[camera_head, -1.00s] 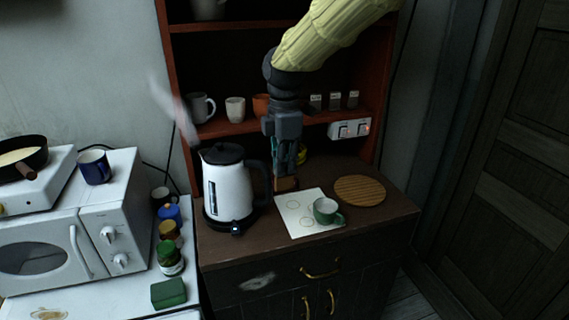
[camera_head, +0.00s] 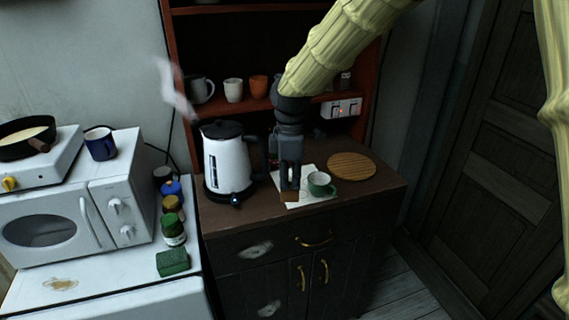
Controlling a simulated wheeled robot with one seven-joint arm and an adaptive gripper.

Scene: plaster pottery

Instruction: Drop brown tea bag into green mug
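The green mug (camera_head: 319,185) stands upright on a white paper sheet (camera_head: 306,201) on the brown cabinet top. My gripper (camera_head: 290,183) points down over the left part of the sheet, just left of the mug. A small brown piece, which looks like the brown tea bag (camera_head: 290,196), shows at my fingertips and appears held between them. It is outside the mug and close to the height of its rim or lower. My fingers hide part of the sheet and the upper part of the brown piece.
A white kettle (camera_head: 228,165), steaming, stands left of my gripper. A round wooden board (camera_head: 351,166) lies to the right behind the mug. A red shelf (camera_head: 222,107) with cups rises behind. A microwave (camera_head: 82,205) is at the left.

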